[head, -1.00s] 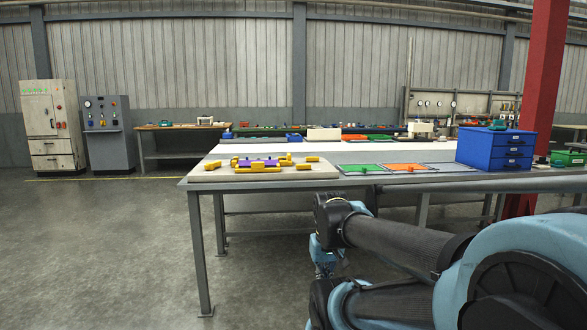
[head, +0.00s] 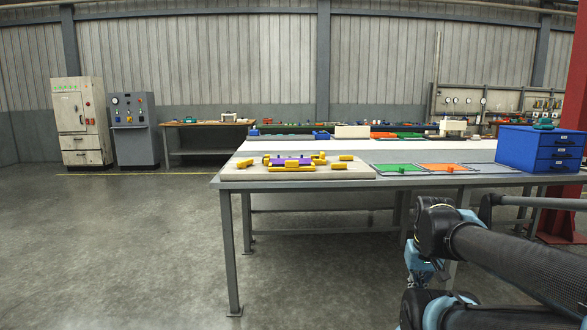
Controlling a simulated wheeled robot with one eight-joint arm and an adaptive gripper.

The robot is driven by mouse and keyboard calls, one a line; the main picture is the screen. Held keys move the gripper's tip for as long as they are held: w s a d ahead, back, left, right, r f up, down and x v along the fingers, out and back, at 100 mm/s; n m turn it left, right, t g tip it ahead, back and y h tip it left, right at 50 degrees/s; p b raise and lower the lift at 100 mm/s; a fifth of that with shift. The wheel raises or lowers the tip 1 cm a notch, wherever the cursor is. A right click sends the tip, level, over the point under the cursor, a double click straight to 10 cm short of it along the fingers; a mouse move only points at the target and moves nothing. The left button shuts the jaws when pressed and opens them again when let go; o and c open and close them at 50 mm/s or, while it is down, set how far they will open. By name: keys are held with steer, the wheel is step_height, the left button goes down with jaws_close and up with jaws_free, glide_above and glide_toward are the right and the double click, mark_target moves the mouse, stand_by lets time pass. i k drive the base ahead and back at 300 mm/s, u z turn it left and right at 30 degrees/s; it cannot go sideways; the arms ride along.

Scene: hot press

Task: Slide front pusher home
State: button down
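A pale board (head: 230,174) lies on the near left corner of the long table in the head view. On it are several yellow blocks around a purple piece (head: 291,161). A long yellow piece (head: 291,169) lies along the front side of the purple piece; it may be the front pusher, but I cannot tell for sure. Whether it touches the purple piece is too small to tell. My gripper (head: 418,285) hangs low at the right, in front of the table and below its top, well apart from the board. Its fingers are too small and partly hidden to read.
The table (head: 225,184) also holds a green mat (head: 401,168), an orange mat (head: 455,168) and a blue drawer box (head: 540,150) at the right. Its legs stand on open floor. The floor at left is clear, with cabinets far back.

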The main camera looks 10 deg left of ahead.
mark_target(291, 166)
steer(key=z, duration=0.05)
steer(key=i, duration=1)
steer(key=u, duration=0.05)
